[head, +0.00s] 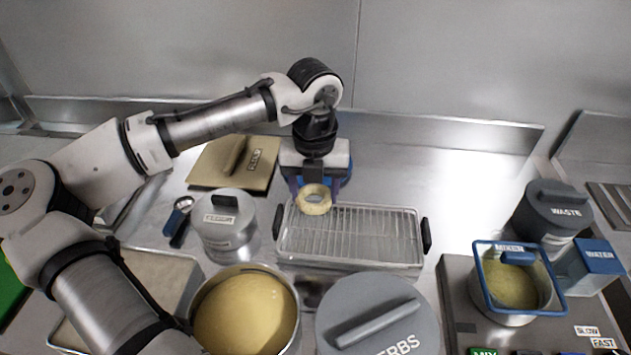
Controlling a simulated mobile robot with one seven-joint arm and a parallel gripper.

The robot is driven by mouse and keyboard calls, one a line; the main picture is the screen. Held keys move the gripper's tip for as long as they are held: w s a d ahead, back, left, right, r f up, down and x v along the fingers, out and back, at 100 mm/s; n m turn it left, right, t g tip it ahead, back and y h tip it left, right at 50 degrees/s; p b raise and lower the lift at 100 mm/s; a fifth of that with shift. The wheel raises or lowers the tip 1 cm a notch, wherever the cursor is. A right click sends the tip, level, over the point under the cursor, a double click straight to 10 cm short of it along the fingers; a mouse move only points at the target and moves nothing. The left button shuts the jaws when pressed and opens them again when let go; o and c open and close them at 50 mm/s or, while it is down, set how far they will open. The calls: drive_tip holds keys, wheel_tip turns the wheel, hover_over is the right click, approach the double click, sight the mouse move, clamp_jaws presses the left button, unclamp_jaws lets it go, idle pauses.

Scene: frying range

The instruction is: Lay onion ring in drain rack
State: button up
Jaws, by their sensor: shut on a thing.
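The pale, crumbed onion ring (314,200) is held in my gripper (315,195), which is shut on it. The ring hangs over the back left part of the drain rack (375,240), a rectangular wire grid in a tray with dark end handles. I cannot tell from this view how high the ring is above the wires. The visible grid of the rack is bare.
A lidded steel canister (227,232) stands left of the rack. A pot of yellow batter (245,312) and a grey HERBS lid (377,325) are in front. Counter behind the rack is clear.

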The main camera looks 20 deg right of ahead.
drive_tip(key=b, duration=0.4)
hover_over(314, 227)
wheel_tip(314, 227, down, 4)
drive_tip(key=shift+f, duration=0.25)
drive_tip(key=shift+d+f+b, duration=0.1)
drive_tip(key=shift+f+b, duration=0.4)
drive_tip(key=shift+f, duration=1.05)
drive_tip(key=o, duration=0.8)
drive_tip(key=shift+o, duration=0.2)
